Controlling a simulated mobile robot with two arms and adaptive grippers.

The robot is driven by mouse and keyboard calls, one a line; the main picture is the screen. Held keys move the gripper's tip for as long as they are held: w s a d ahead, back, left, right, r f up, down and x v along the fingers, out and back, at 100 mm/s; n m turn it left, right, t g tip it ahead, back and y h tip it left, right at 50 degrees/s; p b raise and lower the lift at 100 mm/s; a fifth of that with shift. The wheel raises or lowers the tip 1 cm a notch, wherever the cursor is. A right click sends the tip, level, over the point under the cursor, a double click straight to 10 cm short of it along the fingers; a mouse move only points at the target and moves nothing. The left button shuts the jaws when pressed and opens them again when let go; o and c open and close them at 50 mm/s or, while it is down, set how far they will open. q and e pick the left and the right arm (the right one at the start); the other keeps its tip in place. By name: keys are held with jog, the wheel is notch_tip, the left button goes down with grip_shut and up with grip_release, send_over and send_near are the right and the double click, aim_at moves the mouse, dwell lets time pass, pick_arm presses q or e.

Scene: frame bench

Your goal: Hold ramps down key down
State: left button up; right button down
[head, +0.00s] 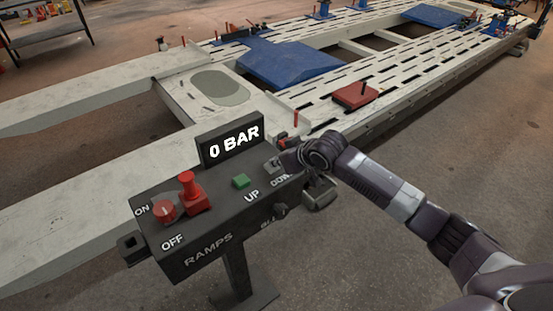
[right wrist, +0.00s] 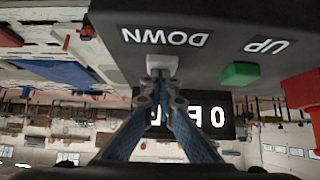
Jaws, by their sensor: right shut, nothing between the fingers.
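The control box (head: 215,225) carries the ramps controls, with UP and DOWN labels. The ramps down key (head: 271,165) is a small grey key by the DOWN label. It also shows in the upside-down right wrist view (right wrist: 162,62). My right gripper (right wrist: 160,77) is shut and empty, its fingertips together at the key. They overlap the key's edge in the picture; I cannot tell whether they press it. My left gripper is not in view.
A display (head: 232,141) above reads 0 BAR. The long white frame bench (head: 330,110) lies behind, with its ramps at the left.

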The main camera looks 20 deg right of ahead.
aim_at(276, 168)
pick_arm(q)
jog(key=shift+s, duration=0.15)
pick_arm(e)
jog(key=shift+s+f, duration=0.4)
jog(key=shift+f, duration=0.35)
jog(key=r+p, duration=0.1)
jog(key=r, duration=0.1)
jog(key=r+p, duration=0.1)
jog(key=p, duration=0.1)
jog(key=r+p, duration=0.2)
jog(key=shift+w+r, duration=0.3)
jog(key=shift+w, duration=0.1)
jog(key=shift+s+d+r+b, duration=0.15)
jog(key=shift+s+b, duration=0.45)
jog(key=shift+b, duration=0.05)
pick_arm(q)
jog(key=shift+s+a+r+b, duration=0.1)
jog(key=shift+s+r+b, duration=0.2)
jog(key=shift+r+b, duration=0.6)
pick_arm(e)
jog(key=v, duration=0.8)
jog(key=shift+r, duration=0.5)
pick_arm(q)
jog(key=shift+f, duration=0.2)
